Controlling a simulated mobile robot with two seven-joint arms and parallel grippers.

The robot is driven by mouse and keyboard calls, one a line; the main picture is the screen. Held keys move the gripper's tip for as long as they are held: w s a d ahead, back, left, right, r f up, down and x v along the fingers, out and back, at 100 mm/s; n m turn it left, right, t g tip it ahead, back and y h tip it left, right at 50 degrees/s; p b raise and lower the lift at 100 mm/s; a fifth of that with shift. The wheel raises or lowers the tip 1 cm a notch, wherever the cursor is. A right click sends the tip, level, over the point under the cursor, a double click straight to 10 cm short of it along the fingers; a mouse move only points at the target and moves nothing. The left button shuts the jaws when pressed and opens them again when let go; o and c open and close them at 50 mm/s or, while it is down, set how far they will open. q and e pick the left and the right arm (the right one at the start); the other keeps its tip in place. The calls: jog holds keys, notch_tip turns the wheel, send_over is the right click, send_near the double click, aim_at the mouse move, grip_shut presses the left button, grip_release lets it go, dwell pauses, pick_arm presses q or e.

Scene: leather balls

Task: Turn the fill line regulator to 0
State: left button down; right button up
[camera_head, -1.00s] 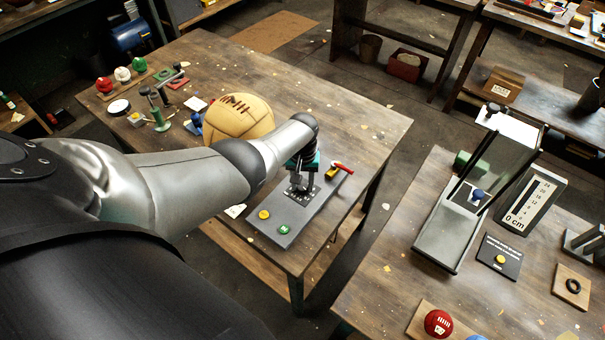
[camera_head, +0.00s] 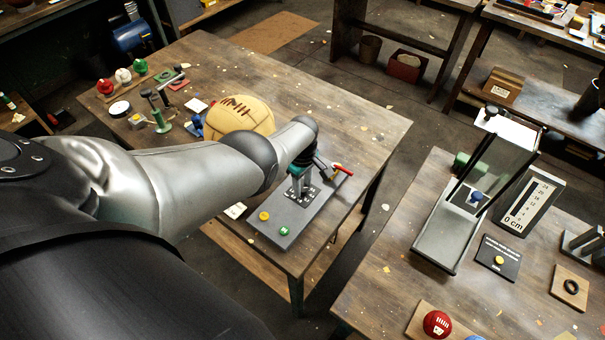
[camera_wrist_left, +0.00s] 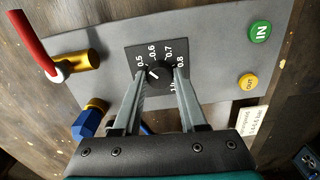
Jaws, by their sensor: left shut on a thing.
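The fill line regulator is a small dark knob (camera_wrist_left: 158,74) on a square black dial plate (camera_wrist_left: 138,55), with white numbers such as 0.5, 0.6, 0.7 and 0.8 around it. A white pointer mark shows on the knob, but I cannot read its exact value. My left gripper (camera_wrist_left: 160,78) has its two grey fingers on either side of the knob and is shut on it. In the head view my left gripper (camera_head: 299,184) points down at the dial plate, and the knob is hidden there. My right gripper is not in view.
The grey panel (camera_head: 278,219) also carries a yellow OUT button (camera_head: 264,216), a green IN button (camera_head: 284,230) and a red-handled valve (camera_head: 343,169). A tan leather ball (camera_head: 239,117) stands behind my arm. A gauge reading 0 cm (camera_head: 524,207) stands on the right table.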

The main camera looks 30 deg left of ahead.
pick_arm(q)
jog(key=n, duration=0.4)
jog(key=shift+w+n, duration=0.1)
jog(key=shift+n, duration=0.2)
jog(key=shift+r+n, duration=0.1)
jog(key=shift+n, duration=2.4)
jog(key=shift+c, duration=2.2)
grip_release()
